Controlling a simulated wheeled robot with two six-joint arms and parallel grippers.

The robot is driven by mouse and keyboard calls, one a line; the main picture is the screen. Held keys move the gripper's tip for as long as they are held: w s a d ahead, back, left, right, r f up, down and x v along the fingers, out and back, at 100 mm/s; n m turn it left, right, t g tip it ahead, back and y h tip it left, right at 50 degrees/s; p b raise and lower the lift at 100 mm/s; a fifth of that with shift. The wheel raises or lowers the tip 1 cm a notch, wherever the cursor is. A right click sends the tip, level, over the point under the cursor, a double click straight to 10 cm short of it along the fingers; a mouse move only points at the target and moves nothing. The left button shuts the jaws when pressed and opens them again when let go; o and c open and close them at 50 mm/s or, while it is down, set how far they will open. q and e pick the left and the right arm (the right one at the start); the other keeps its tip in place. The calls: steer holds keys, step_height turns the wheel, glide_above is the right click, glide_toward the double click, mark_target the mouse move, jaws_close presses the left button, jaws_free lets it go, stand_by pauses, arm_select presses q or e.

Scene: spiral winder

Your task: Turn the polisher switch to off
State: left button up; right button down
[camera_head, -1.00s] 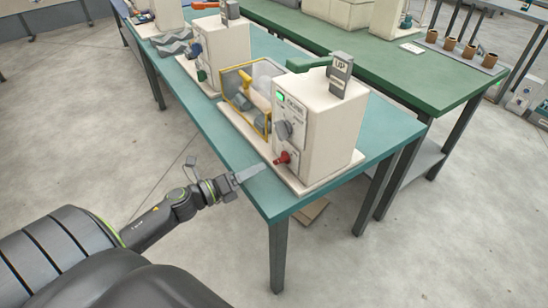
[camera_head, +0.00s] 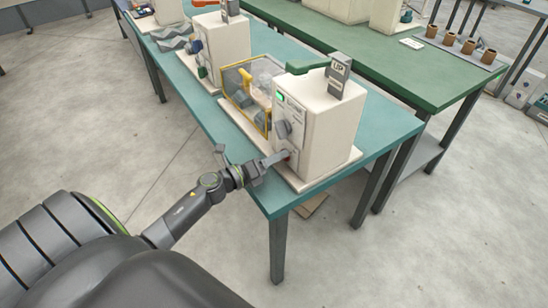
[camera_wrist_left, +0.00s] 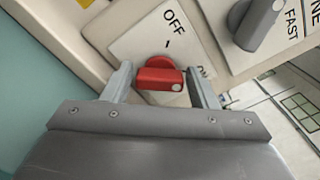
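The polisher is a cream box (camera_head: 330,125) on the teal table. Its red switch (camera_wrist_left: 158,76) shows in the left wrist view on a white plate marked OFF, with a second label partly hidden by a finger. The switch's bar lies crosswise, its white dot at the right end, away from the OFF mark. My left gripper (camera_wrist_left: 158,78) is open, with one finger on each side of the red switch and small gaps visible. In the head view my left gripper (camera_head: 276,159) is at the box's lower front and hides most of the switch. My right gripper is out of view.
A grey selector knob (camera_wrist_left: 257,22) marked FAST is close to the right finger. A grey sign reading UP (camera_head: 339,75) stands on the box. A yellow-framed guard (camera_head: 245,95) is beside it. Another machine (camera_head: 222,45) stands farther along the table.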

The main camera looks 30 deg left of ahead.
arm_select(q)
steer(key=c, duration=0.6)
steer(key=n+p, duration=0.2)
steer(key=n, duration=0.1)
steer(key=shift+r+p, duration=0.1)
steer(key=shift+p, duration=0.2)
steer(key=n+p, duration=0.2)
steer(key=n, duration=0.3)
steer(key=shift+p, duration=0.4)
steer(key=n+p, duration=0.1)
steer(key=n, duration=0.2)
steer(key=n+p, duration=0.1)
steer(key=shift+f+p, duration=0.25)
steer(key=shift+p, duration=0.05)
steer(key=shift+f+n+p, duration=0.2)
steer(key=shift+n+p, duration=0.6)
steer(key=shift+n, duration=1.3)
